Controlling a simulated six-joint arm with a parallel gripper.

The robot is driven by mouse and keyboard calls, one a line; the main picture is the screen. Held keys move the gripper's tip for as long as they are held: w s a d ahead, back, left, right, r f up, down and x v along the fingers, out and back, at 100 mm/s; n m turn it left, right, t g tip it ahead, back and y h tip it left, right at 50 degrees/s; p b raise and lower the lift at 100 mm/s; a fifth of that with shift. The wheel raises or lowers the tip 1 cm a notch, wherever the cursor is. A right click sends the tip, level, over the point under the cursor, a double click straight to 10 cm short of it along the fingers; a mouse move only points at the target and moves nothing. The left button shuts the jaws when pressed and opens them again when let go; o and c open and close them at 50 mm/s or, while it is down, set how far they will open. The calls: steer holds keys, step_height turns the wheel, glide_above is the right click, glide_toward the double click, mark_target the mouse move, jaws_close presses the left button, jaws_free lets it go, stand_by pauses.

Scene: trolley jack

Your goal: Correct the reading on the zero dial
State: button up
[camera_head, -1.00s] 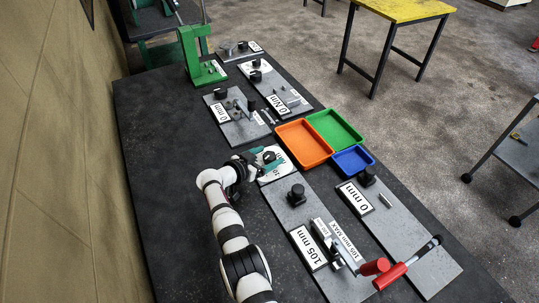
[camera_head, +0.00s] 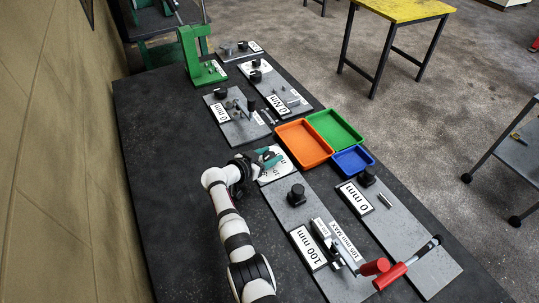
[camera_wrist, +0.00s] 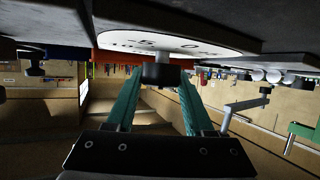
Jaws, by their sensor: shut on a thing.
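The zero dial (camera_head: 272,178) is a white plate with dark markings on the bench, left of the orange tray and partly covered by my gripper. In the wrist view its white scale (camera_wrist: 178,45) shows the numbers -5 and 0 at the top. A dark round knob (camera_wrist: 160,74) stands out from the dial, between my two teal fingers. My gripper (camera_head: 270,158) is shut on this knob; the gripper also shows in the wrist view (camera_wrist: 160,82). A nearby grey fixture carries a label reading 100 mm (camera_head: 308,247).
An orange tray (camera_head: 304,156), a green tray (camera_head: 350,139) and a blue tray (camera_head: 371,162) stand right of the dial. A fixture with a red-handled clamp (camera_head: 388,278) is at the lower right. A green press (camera_head: 186,58) stands at the back. The bench's left side is clear.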

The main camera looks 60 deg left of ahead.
steer(key=shift+w+a+r+n+y, duration=0.2)
steer(key=shift+n+y, duration=0.1)
steer(key=shift+n, duration=0.1)
jaws_close()
steer(key=shift+d+n+g+y, duration=0.2)
steer(key=shift+n+g+y, duration=0.7)
steer(key=shift+n+y, duration=0.25)
steer(key=shift+s+f+n+g+y, duration=0.2)
steer(key=shift+n+g+y, duration=0.4)
steer(key=shift+n+y, duration=0.05)
steer(key=o, duration=1.3)
jaws_free()
steer(key=v, duration=1.6)
steer(key=shift+w+a, duration=0.1)
